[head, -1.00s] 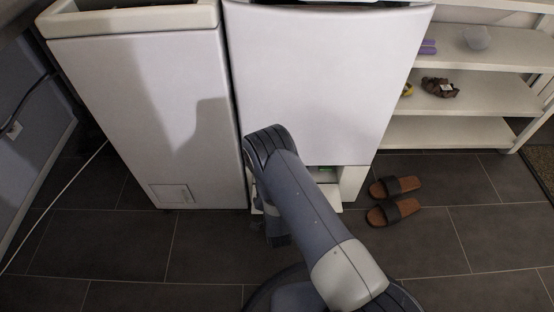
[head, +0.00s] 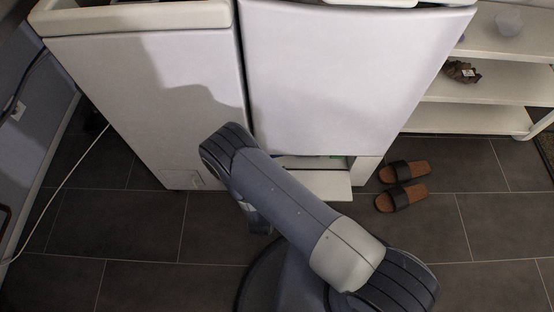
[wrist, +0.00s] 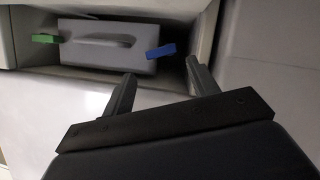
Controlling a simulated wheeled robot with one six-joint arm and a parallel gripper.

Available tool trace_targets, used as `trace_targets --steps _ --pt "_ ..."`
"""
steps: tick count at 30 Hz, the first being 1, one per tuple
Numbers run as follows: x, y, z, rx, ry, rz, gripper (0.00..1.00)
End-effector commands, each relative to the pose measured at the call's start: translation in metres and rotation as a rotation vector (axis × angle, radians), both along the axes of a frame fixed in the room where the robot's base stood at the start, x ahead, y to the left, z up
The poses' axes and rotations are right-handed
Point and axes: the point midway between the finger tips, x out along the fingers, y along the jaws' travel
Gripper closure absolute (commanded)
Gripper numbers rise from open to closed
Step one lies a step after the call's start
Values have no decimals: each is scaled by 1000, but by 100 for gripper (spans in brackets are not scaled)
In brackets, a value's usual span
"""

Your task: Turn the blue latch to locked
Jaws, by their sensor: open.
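The blue latch (wrist: 161,52) shows in the wrist view at the right side of a grey unit with a handle (wrist: 100,50). The unit sits in a low recess of the right machine. The blue latch lies roughly level, tilted slightly. A green latch (wrist: 46,38) is at the unit's left side. My gripper (wrist: 158,76) is open and empty, its two fingers below and to either side of the blue latch in the picture, apart from it. In the head view my arm hides the gripper and the blue latch.
The right white machine (head: 340,80) has an open flap (head: 322,186) low at its front. A left white machine (head: 150,105) stands beside it. Brown sandals (head: 402,185) lie on the tiled floor to the right, near a white shelf (head: 480,85).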

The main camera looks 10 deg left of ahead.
Motion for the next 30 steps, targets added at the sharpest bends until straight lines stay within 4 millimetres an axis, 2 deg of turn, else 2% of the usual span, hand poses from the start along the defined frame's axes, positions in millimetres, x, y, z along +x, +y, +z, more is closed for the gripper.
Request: trace_targets --steps 1,6,12,24,30 --pt "11 0 -7 4 0 -6 44" --pt "41 2 -18 4 -1 -4 44" --pt "63 5 -25 4 -1 -2 44" --pt "69 6 -26 2 0 1 44" --pt "69 6 -26 2 -1 0 61"
